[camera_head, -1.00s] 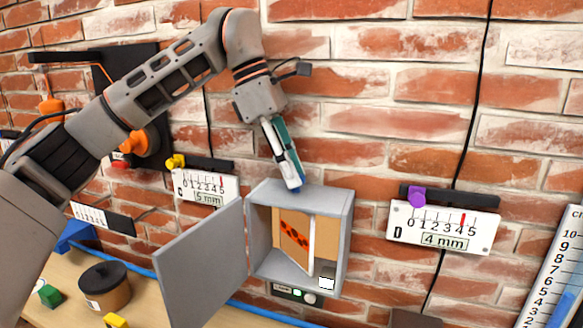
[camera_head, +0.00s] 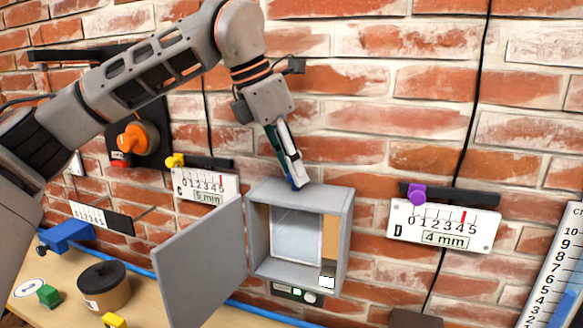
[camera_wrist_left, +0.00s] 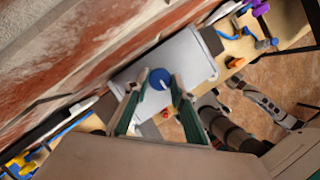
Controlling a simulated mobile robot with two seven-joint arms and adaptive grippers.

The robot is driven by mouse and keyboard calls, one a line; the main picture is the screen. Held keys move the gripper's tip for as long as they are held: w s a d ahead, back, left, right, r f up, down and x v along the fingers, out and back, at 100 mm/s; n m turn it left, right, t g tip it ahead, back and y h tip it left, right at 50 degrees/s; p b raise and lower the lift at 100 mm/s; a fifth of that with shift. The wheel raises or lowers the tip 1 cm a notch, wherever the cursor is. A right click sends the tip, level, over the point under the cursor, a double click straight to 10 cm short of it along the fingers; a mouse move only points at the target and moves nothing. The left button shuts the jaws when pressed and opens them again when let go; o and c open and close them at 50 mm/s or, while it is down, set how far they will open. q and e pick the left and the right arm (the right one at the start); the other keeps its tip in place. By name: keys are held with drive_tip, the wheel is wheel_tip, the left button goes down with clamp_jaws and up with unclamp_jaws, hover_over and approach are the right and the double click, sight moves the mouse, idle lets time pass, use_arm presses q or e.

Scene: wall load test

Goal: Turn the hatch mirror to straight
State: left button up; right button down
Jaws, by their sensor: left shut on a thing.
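The hatch is a grey wall box (camera_head: 345,225) with its door (camera_head: 205,265) swung open to the left. Inside, the mirror (camera_head: 296,234) shows its pale, shiny face towards the front, between tan inner walls. A blue round knob with a white line (camera_wrist_left: 160,78) sits on top of the box, seen in the left wrist view. My left gripper (camera_head: 297,187) comes down from above and is shut on this knob. Its fingers hide most of the knob in the head view.
A small panel with a green light (camera_head: 297,293) is under the box. Gauges hang on the brick wall to the left (camera_head: 205,187) and right (camera_head: 443,227). A brown pot (camera_head: 105,287) and small blocks stand on the bench at lower left.

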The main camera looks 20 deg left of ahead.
use_arm(q)
drive_tip(key=shift+f, duration=0.1)
idle(0.3)
drive_tip(key=o, duration=1.1)
drive_tip(key=v, duration=1.2)
drive_tip(key=shift+d, duration=0.15)
